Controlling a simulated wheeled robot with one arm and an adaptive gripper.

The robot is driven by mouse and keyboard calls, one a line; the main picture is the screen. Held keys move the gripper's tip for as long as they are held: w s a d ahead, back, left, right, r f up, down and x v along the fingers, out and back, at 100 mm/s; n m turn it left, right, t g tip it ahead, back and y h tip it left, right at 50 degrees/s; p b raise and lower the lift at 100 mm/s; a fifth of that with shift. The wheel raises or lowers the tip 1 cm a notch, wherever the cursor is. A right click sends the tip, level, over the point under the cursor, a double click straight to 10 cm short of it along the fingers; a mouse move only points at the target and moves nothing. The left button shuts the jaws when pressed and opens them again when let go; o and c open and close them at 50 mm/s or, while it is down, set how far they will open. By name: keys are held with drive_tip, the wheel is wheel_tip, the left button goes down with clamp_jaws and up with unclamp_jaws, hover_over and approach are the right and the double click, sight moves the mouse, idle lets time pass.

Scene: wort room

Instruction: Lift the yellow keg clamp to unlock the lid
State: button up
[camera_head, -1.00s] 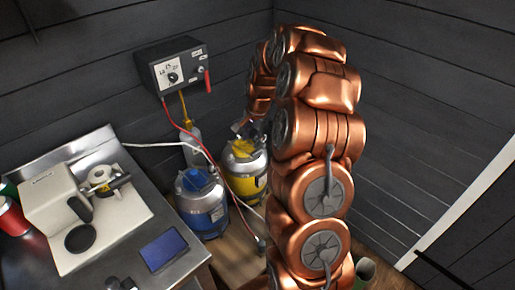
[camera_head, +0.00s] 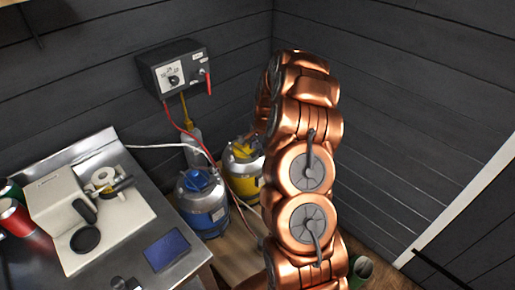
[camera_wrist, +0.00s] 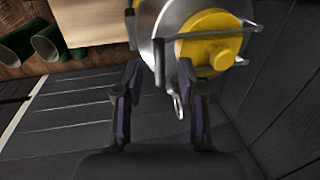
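A grey metal bar crosses the yellow part, and a small metal loop hangs near the right finger. I cannot tell for sure which part is the clamp. My gripper (camera_wrist: 158,75) is open, its two fingers apart. The right finger is close to the yellow part and overlaps it; contact cannot be told. My gripper is mostly hidden behind my arm in the head view.
The blue keg (camera_head: 203,207) stands left of the yellow one. A control box (camera_head: 174,68) hangs on the wall, with red and white hoses running near the kegs. A metal counter (camera_head: 125,245) with a cream machine stands left.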

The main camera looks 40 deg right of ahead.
drive_tip(key=shift+w+f, duration=0.1)
drive_tip(key=shift+f, duration=0.7)
clamp_jaws()
